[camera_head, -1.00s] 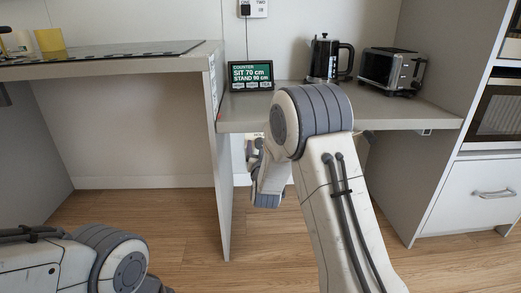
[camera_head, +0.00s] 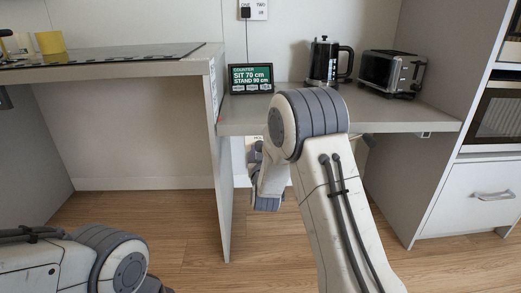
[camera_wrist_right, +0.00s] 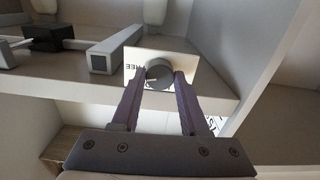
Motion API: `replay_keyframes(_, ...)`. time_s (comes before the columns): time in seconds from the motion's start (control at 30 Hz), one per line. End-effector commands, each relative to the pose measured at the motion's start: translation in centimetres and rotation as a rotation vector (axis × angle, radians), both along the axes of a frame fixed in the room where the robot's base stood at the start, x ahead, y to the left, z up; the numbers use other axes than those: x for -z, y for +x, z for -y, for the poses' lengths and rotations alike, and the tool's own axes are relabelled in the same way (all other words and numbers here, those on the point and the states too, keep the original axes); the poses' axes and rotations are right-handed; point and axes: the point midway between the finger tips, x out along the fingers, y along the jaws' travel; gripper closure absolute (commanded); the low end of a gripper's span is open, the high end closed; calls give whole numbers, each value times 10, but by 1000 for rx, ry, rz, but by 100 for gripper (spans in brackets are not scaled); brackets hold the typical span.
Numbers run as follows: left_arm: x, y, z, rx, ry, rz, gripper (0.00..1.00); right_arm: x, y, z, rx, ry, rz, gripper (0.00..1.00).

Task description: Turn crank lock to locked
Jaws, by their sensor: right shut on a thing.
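The crank lock's round grey knob (camera_wrist_right: 159,74) sits on a white plate (camera_wrist_right: 186,60) with dark lettering, partly hidden, in the right wrist view. My right gripper (camera_wrist_right: 159,86) has its two purple fingers on either side of the knob and is shut on it. In the head view the right gripper (camera_head: 256,153) is small below the counter's front edge, partly hidden by my right arm. The knob cannot be made out there. A strip of the pale plate (camera_head: 255,139) shows just under the counter edge. My left gripper is out of view; only my left arm shows, at lower left.
The lower counter (camera_head: 390,112) carries a sign (camera_head: 250,79), a kettle (camera_head: 324,62) and a toaster (camera_head: 391,71). A higher counter (camera_head: 110,70) with a yellow cup (camera_head: 50,42) stands at left. A drawer cabinet (camera_head: 470,196) is at right. The floor (camera_head: 190,225) below is clear.

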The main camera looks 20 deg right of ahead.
Motion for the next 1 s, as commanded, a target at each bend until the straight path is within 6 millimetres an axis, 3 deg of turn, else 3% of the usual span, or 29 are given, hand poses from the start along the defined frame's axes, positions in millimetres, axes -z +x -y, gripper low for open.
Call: replay_keyframes(1.0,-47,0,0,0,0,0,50,-1,0,-1,-4,-924,-267,100)
